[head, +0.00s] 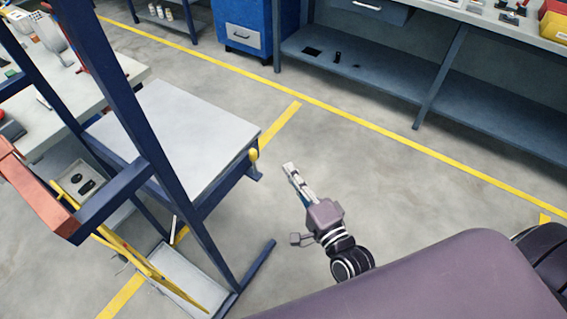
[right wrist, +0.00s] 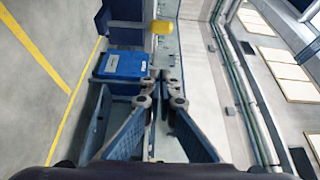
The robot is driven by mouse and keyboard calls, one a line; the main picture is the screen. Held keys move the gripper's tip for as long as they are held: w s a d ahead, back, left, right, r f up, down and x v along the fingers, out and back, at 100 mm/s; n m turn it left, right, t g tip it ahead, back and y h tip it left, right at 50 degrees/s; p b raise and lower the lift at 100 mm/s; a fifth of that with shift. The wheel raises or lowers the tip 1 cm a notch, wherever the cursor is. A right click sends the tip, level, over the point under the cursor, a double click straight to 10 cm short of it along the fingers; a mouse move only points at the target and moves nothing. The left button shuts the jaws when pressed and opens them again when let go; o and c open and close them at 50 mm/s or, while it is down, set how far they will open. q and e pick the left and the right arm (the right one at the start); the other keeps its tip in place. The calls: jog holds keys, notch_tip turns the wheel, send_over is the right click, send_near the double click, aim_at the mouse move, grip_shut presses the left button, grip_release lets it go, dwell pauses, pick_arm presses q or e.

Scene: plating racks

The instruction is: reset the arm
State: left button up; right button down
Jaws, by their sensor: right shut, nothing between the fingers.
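My right gripper (head: 289,169) shows in the middle of the head view, over bare grey floor. Its fingers point up and a little to the left in the picture, and they are together with nothing between them. In the right wrist view the fingers of my right gripper (right wrist: 161,76) also meet near the middle, with no object held. My left gripper is not in the head view.
A blue frame with a grey tabletop (head: 180,130) stands left of my right gripper. A blue-grey workbench (head: 400,75) and a blue cabinet (head: 240,30) stand at the back. Yellow lines (head: 350,112) mark the floor. Open floor surrounds the gripper.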

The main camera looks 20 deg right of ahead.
jog(key=s+d+f+n+g, duration=0.1)
jog(key=s+f+n+g, duration=0.25)
jog(key=f, duration=0.85)
jog(key=s+f+n+g+h, duration=0.1)
jog(key=s+f+n+g, duration=0.3)
jog(key=f, duration=0.7)
jog(key=s+d+f+n+g, duration=0.1)
jog(key=s+f+n+g, duration=0.15)
jog(key=s+f, duration=0.65)
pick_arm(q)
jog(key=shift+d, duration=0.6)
pick_arm(e)
jog(key=s+d+f+n+g+h, duration=0.1)
jog(key=s+d+f+n+g, duration=0.1)
jog(key=s+f, duration=0.7)
jog(key=s+d+f+n+g, duration=0.2)
jog(key=s+f+n+g, duration=0.3)
jog(key=s+f, duration=0.4)
jog(key=s+n, duration=0.1)
jog(key=s, duration=0.4)
jog(key=shift+d+f+h, duration=0.3)
jog(key=shift+f+h, duration=0.1)
jog(key=shift+w, duration=0.1)
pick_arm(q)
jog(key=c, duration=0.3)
